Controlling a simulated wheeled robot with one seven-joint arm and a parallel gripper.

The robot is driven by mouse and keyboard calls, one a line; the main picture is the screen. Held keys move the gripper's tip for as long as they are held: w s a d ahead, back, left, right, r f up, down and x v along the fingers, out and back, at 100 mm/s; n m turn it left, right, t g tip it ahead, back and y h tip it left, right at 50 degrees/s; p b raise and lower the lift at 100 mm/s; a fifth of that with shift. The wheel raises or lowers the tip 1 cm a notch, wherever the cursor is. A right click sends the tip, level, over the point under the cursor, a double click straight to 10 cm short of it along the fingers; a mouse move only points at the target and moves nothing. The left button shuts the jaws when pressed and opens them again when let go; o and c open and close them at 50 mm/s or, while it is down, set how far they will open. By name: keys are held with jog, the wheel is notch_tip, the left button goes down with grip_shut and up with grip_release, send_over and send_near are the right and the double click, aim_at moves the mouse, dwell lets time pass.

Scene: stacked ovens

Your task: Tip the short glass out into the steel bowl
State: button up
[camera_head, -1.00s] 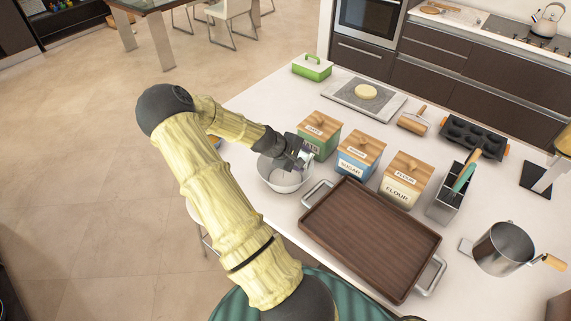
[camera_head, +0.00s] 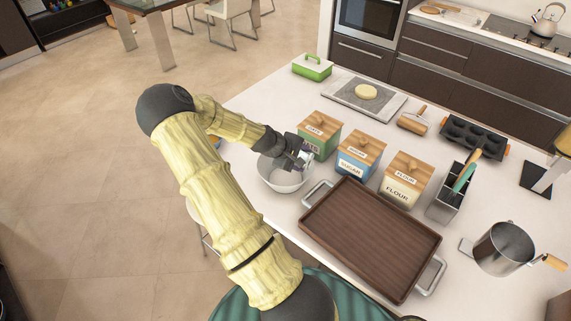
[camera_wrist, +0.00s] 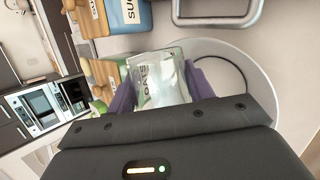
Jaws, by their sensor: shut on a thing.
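The short glass (camera_wrist: 158,82) is clear and sits between the purple fingers of my gripper (camera_wrist: 162,92) in the wrist view. The OATS label shows through it. My gripper (camera_head: 302,157) is shut on the glass, above the back right part of the bowl in the head view. The glass is mostly hidden there, and I cannot tell its exact tilt or whether anything is in it. The steel bowl (camera_head: 284,184) looks pale grey and stands at the counter's left edge. Its rim (camera_wrist: 262,72) curves at the right in the wrist view. My gripper hides part of the bowl's inside.
The oats canister (camera_head: 326,143), sugar canister (camera_head: 352,168) and flour canister (camera_head: 399,190) stand close behind and right of the bowl. A brown tray (camera_head: 370,240) with metal handles lies to the right front. A saucepan (camera_head: 505,255) and utensil holder (camera_head: 444,206) stand farther right.

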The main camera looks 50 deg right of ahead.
dwell(0.3)
jog(key=shift+s+d+r+m+t+y+b, duration=0.2)
jog(key=shift+s+r+m+t+y, duration=0.05)
jog(key=shift+s+t, duration=0.3)
jog(key=shift+s+d+r+m+t+y+b, duration=0.15)
jog(key=shift+s+r+m+t+y+b, duration=0.1)
jog(key=shift+s+t, duration=0.3)
jog(key=shift+r+t, duration=0.15)
jog(key=shift+t, duration=0.15)
jog(key=shift+s+d+m+t+y+b, duration=0.15)
jog(key=shift+m+t+y+b, duration=0.2)
jog(key=shift+t+b, duration=0.45)
jog(key=shift+m+t+b, duration=0.25)
jog(key=shift+t+b, duration=0.15)
jog(key=shift+t, duration=0.1)
